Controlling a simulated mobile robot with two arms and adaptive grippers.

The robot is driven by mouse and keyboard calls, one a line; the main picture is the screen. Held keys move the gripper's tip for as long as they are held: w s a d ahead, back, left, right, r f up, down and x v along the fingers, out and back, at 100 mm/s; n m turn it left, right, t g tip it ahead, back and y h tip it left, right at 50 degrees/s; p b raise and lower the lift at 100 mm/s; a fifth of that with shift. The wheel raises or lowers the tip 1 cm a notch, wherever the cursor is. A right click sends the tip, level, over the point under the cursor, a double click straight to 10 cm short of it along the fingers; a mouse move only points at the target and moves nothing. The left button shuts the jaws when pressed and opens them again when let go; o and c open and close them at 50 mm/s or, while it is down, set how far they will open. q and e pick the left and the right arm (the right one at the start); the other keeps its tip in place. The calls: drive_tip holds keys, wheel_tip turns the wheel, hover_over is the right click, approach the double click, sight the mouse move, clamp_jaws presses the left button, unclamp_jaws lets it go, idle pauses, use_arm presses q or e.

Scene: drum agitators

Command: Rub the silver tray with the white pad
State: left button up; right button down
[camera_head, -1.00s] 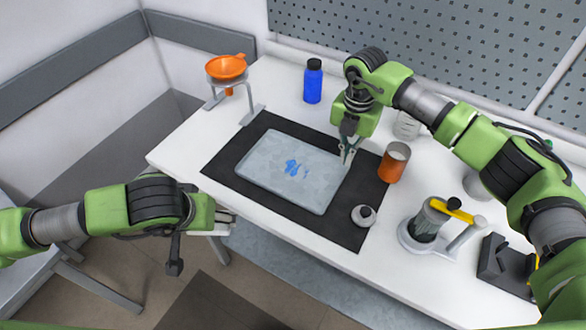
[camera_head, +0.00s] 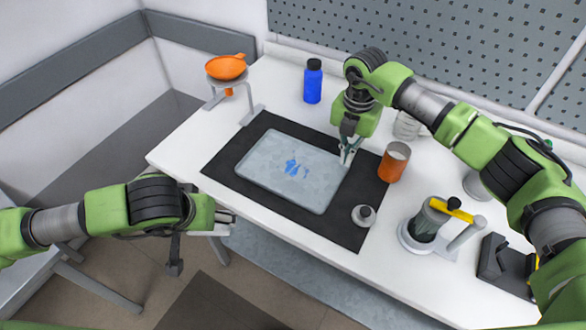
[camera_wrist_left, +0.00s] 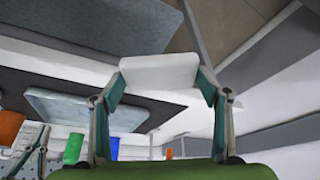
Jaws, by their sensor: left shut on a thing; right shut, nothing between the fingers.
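The silver tray (camera_head: 265,180) lies flat on a black mat (camera_head: 222,170) and has a blue smear (camera_head: 293,167) near its middle. The tray also shows from low down in the left wrist view (camera_wrist_left: 70,106). My left gripper (camera_head: 228,220) is off the near left side of the table, beyond the mat. It is shut on the white pad (camera_wrist_left: 158,72), which spans between its fingers in the left wrist view. My right gripper (camera_head: 347,154) is shut and empty, pointing down by the tray's right end; whether it touches the tray is unclear.
An orange cup (camera_head: 393,163) stands right of my right gripper. A small grey-white round object (camera_head: 363,215) sits at the mat's right corner. A blue bottle (camera_head: 313,82) and an orange funnel (camera_head: 226,67) on a stand are behind. A grey stand with a yellow piece (camera_head: 452,209) is at right.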

use_arm(q)
drive_tip(key=shift+f+b, duration=0.45)
drive_tip(key=shift+f, duration=0.05)
use_arm(e)
drive_tip(key=shift+f, duration=0.75)
drive_tip(key=shift+r, duration=0.1)
use_arm(q)
drive_tip(key=shift+r+p, duration=1.75)
use_arm(e)
wheel_tip(320, 180, up, 6)
drive_tip(key=shift+f, duration=0.1)
wheel_tip(320, 180, up, 12)
